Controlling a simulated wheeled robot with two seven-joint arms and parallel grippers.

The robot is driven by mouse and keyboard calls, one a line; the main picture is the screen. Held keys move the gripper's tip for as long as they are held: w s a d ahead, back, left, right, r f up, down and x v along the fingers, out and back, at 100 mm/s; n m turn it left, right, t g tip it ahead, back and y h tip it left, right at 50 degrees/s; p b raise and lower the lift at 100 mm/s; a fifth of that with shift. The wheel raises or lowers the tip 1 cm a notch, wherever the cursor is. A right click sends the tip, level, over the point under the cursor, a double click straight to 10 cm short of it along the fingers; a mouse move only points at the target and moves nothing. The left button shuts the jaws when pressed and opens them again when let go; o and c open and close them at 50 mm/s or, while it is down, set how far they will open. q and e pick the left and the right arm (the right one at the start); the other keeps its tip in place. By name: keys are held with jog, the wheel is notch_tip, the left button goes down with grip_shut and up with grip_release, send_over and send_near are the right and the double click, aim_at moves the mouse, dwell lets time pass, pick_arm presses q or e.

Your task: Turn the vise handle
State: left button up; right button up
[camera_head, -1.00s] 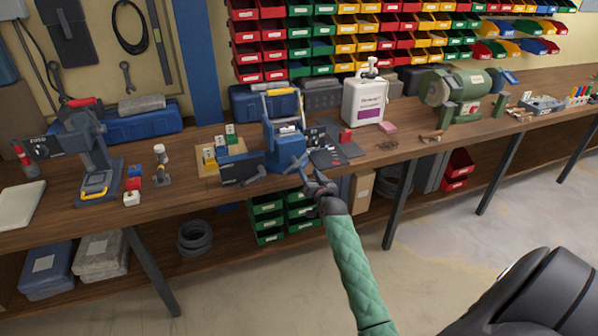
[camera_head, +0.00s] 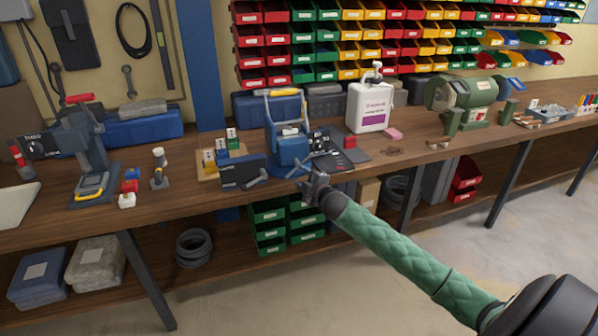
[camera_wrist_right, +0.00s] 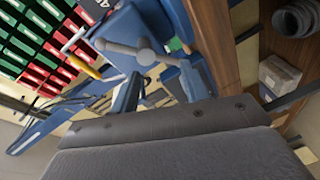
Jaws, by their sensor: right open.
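The blue vise (camera_head: 292,152) stands on the workbench near its front edge, left of the middle in the head view. A grey bar handle (camera_head: 300,169) sticks out at its front. In the right wrist view the grey handle (camera_wrist_right: 130,50) with its rounded hub lies across the blue vise body (camera_wrist_right: 160,18). My right gripper (camera_head: 314,183) is open and empty, just in front of and below the handle, at the bench edge. A small gap seems to separate them; contact is hard to judge. My left gripper is out of view.
A dark blue block (camera_head: 243,172) sits left of the vise. A white bottle (camera_head: 369,106) and a green bench grinder (camera_head: 468,100) stand to the right. Colored bins (camera_head: 330,50) hang behind. Green drawers (camera_head: 270,235) sit below the bench. The floor in front is clear.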

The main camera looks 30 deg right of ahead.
aim_at(299, 164)
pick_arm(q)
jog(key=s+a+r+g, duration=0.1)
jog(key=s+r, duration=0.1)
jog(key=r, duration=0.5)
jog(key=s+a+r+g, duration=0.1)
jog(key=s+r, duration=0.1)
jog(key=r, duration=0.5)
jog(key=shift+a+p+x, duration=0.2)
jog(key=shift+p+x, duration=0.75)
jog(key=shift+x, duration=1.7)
pick_arm(e)
jog(key=shift+w+d+r+n+h, duration=0.1)
jog(key=shift+w+d+n+h, duration=0.5)
jog(key=shift+n, duration=2.1)
jog(key=shift+w+d+r+n+h, duration=0.15)
jog(key=shift+w+n+h, duration=0.45)
jog(key=shift+w+n, duration=1.45)
jog(key=shift+w+d+r+n+h, duration=0.1)
jog(key=shift+w+d+n+h, duration=0.4)
jog(key=shift+n, duration=2.85)
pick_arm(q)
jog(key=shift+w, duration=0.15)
pick_arm(e)
jog(key=shift+s+a, duration=0.15)
jog(key=shift+s, duration=0.05)
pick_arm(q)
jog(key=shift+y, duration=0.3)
pick_arm(e)
jog(key=c, duration=1)
